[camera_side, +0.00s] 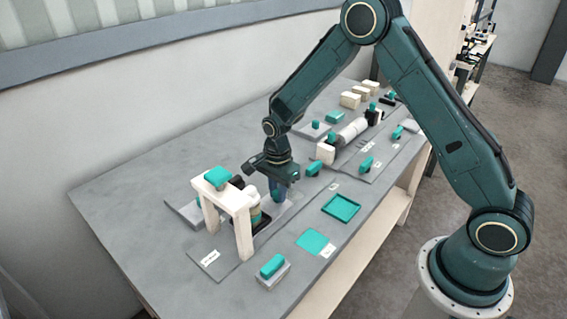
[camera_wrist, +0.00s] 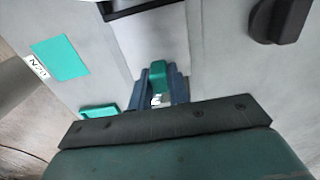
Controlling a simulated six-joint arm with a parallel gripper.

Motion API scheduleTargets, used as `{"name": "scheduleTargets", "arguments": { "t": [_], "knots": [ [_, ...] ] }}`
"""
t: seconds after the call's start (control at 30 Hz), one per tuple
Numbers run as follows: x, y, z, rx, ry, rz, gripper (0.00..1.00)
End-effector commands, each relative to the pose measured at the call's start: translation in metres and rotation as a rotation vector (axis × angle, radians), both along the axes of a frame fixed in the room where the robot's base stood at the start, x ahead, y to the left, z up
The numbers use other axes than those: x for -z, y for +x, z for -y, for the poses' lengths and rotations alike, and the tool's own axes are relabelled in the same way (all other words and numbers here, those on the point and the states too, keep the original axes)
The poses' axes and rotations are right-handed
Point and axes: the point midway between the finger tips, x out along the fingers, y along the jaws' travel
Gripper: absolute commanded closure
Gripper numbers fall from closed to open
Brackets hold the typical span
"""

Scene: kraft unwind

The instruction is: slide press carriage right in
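The press is a cream arch (camera_side: 243,222) with a teal block (camera_side: 217,178) on top, at the front left of the table in the side view. A dark and tan cylindrical part (camera_side: 256,212) shows under the arch. A light grey plate (camera_side: 279,216), perhaps the carriage, lies beside the arch on its right. My gripper (camera_side: 277,198) points down over this plate. In the wrist view its two blue fingers (camera_wrist: 165,95) flank a small teal block (camera_wrist: 158,73), likely a handle, very closely. I cannot tell whether they press on it.
A teal tray (camera_side: 341,208), a flat teal square (camera_side: 312,242) and a teal-topped grey block (camera_side: 273,269) sit along the table's front. A white roll (camera_side: 351,130) and several cream blocks (camera_side: 350,100) stand farther back. The table's left end is clear.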

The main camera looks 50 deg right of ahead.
Motion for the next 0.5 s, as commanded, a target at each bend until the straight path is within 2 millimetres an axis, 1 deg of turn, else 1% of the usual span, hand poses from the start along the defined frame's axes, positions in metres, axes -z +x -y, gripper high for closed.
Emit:
{"name": "scheduleTargets", "arguments": {
  "t": [0.03, 0.07, 0.27, 0.37, 0.5],
  "knots": [
    [0.000, 0.000, 0.000, 0.000, 0.000, 0.000, 0.97],
    [0.000, 0.000, 0.000, 0.000, 0.000, 0.000, 1.00],
    [0.000, 0.000, -0.001, -0.001, 0.000, 0.000, 1.00],
    [-0.001, 0.000, -0.008, -0.003, 0.000, 0.000, 1.00],
    [-0.001, 0.001, -0.026, -0.005, 0.000, 0.001, 1.00]
  ]
}}
